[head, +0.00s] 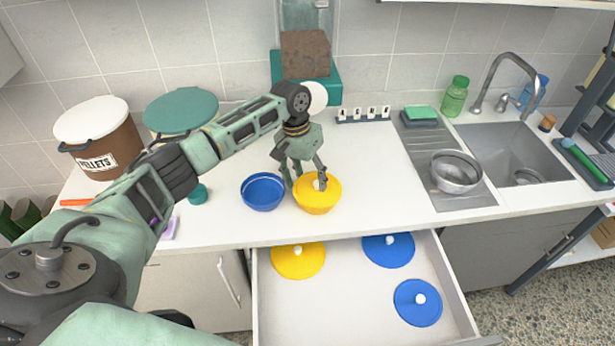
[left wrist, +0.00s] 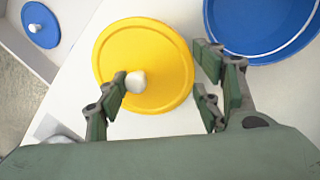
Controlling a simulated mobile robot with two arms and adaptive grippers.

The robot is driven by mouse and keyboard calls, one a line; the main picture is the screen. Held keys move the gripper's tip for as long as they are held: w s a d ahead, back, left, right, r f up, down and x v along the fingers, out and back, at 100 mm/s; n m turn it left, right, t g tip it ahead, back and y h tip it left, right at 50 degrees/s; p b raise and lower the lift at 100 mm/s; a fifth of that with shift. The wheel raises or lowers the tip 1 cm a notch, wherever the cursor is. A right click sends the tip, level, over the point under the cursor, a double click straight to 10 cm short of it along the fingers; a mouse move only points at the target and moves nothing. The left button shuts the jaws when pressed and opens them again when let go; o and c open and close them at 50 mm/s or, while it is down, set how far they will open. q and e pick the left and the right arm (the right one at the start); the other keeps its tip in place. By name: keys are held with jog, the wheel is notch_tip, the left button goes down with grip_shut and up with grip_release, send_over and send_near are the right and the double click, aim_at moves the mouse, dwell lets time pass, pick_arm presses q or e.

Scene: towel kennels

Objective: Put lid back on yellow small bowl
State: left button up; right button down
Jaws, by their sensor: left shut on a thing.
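The yellow small bowl (head: 316,209) stands on the counter near its front edge. A yellow lid with a white knob (left wrist: 150,45) lies over it; I cannot tell whether it is fully seated. My left gripper (head: 304,180) points down over the bowl's left part and is shut on the lid. In the left wrist view its fingers (left wrist: 165,88) look spread, one beside the knob, the others by the lid's right rim. The contact itself is unclear. My right gripper is not in view.
A blue bowl (head: 262,191) stands close to the left of the yellow one. An open drawer (head: 345,300) below holds another yellow lid (head: 298,262) and two blue lids (head: 418,304). A steel colander (head: 455,172) stands by the sink. The counter right of the yellow bowl is clear.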

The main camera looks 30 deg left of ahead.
pick_arm(q)
jog(key=shift+p, duration=0.5)
dwell(0.4)
jog(key=o, duration=1.1)
jog(key=o, duration=0.4)
jog(key=shift+r+p, duration=3.55)
jog(key=shift+p, duration=0.4)
